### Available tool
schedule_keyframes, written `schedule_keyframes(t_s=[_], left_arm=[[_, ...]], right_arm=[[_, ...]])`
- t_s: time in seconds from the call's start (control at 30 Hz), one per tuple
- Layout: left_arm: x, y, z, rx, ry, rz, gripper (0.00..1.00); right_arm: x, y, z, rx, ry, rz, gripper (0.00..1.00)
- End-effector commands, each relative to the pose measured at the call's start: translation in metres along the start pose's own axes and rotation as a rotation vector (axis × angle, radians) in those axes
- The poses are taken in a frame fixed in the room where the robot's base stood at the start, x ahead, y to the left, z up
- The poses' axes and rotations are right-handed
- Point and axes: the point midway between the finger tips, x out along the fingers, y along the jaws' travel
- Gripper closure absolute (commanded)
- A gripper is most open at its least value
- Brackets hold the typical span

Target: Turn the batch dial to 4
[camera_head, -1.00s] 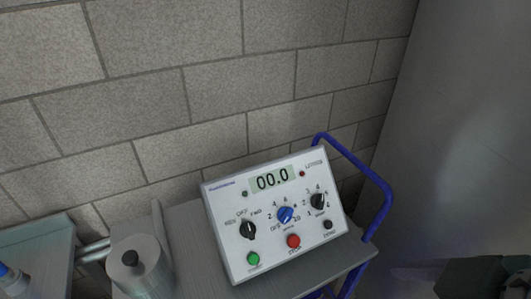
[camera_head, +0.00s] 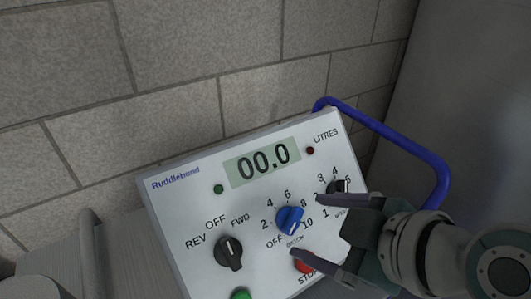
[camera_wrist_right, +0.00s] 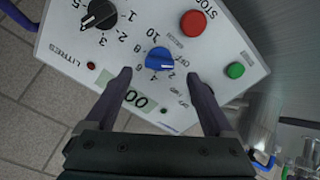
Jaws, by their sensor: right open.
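The batch dial (camera_head: 289,221) is a blue knob in the lower middle of a white control panel (camera_head: 190,203), ringed by OFF, 2, 4, 6, 8 and 10. I cannot tell for sure which mark it points at. My right gripper (camera_head: 306,226) comes in from the right, open, its two fingertips near the dial's right side. In the right wrist view the blue dial (camera_wrist_right: 160,60) sits just beyond the gap between the open fingertips (camera_wrist_right: 159,76). Contact with the dial is not visible. My left gripper is out of view.
The panel has a display (camera_head: 262,162) reading 00.0. A black REV/OFF/FWD knob (camera_head: 229,252), a green button (camera_head: 241,295) and a red STOP button (camera_head: 304,265) flank the dial. Another black knob (camera_head: 336,187) is partly hidden by my gripper. A blue rail (camera_head: 405,143) curves behind; a block wall backs it.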

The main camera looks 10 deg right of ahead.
Motion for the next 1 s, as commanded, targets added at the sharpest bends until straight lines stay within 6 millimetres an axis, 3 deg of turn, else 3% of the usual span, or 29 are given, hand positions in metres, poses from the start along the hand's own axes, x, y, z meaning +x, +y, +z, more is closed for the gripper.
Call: schedule_keyframes(t_s=[0.1, 0.3, 0.67, 1.0], left_arm=[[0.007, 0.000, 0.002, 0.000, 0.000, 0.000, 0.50], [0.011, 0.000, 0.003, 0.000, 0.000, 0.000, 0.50], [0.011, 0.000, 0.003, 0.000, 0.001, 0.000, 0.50], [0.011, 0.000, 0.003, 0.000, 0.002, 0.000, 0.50]], right_arm=[[0.023, 0.000, 0.001, 0.002, 0.001, 0.001, 0.12], [0.043, 0.000, 0.001, 0.001, -0.001, 0.001, 0.12], [0.047, 0.000, 0.000, 0.000, -0.001, 0.001, 0.12], [0.047, 0.000, 0.001, 0.000, -0.001, 0.001, 0.51]])
